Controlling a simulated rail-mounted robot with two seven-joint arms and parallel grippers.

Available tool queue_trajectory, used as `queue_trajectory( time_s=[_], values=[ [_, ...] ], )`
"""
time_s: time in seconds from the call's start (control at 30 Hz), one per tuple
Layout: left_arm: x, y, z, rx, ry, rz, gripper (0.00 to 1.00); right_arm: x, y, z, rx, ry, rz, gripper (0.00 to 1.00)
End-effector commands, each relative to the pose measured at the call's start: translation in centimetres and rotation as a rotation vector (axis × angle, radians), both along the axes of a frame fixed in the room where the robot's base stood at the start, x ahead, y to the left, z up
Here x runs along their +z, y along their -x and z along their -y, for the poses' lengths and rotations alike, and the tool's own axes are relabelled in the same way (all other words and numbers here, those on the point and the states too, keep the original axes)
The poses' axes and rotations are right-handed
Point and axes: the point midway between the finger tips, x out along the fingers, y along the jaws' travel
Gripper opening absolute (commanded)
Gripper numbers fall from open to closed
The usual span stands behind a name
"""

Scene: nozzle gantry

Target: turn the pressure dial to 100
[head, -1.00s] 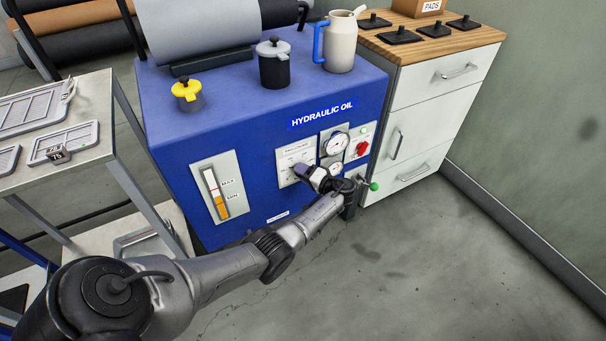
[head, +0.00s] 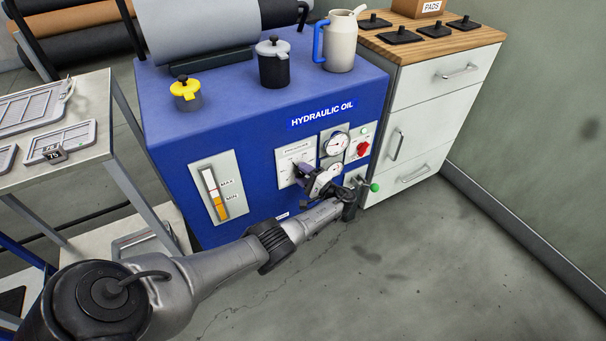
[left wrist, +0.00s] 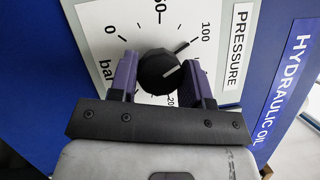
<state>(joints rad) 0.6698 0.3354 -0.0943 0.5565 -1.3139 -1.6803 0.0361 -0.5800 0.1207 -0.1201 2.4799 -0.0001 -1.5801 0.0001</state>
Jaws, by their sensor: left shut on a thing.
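The pressure dial is a round black knob (left wrist: 158,72) with a white pointer line, on a white scale plate (head: 295,155) lettered PRESSURE. In the left wrist view the scale plate (left wrist: 93,18) shows 0, 50, 100 and a partly hidden 200. The pointer aims up and right, close to the 100 mark and slightly below its tick in the picture. My left gripper (left wrist: 160,78) has its purple fingers on both sides of the knob and is shut on it. My right gripper is not in view.
Beside the plate on the blue hydraulic oil cabinet (head: 200,135) are round gauges (head: 336,145), a red switch (head: 363,149) and a green-tipped lever (head: 374,187). A level gauge (head: 219,188) is to the left. A white drawer unit (head: 440,110) stands at right.

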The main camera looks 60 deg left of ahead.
Motion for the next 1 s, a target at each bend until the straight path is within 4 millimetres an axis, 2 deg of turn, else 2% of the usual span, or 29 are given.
queue_trajectory(
  time_s=[0.5, 0.53, 0.7, 0.8, 1.0],
  values=[
    [0.09, -0.04, 0.01, 0.0, -0.002, -0.017, 0.21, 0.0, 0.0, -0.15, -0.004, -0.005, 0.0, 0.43],
    [0.1, -0.04, 0.01, 0.0, -0.002, -0.017, 0.45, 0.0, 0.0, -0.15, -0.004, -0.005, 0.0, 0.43],
    [0.06, -0.03, 0.0, 0.0, -0.002, -0.017, 0.62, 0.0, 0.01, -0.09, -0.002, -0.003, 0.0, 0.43],
    [0.05, -0.01, 0.0, 0.0, -0.002, -0.018, 0.69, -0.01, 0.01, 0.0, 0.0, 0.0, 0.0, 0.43],
    [0.01, -0.02, 0.05, 0.0, -0.001, -0.017, 0.69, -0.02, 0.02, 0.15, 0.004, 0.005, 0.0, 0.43]
  ],
)
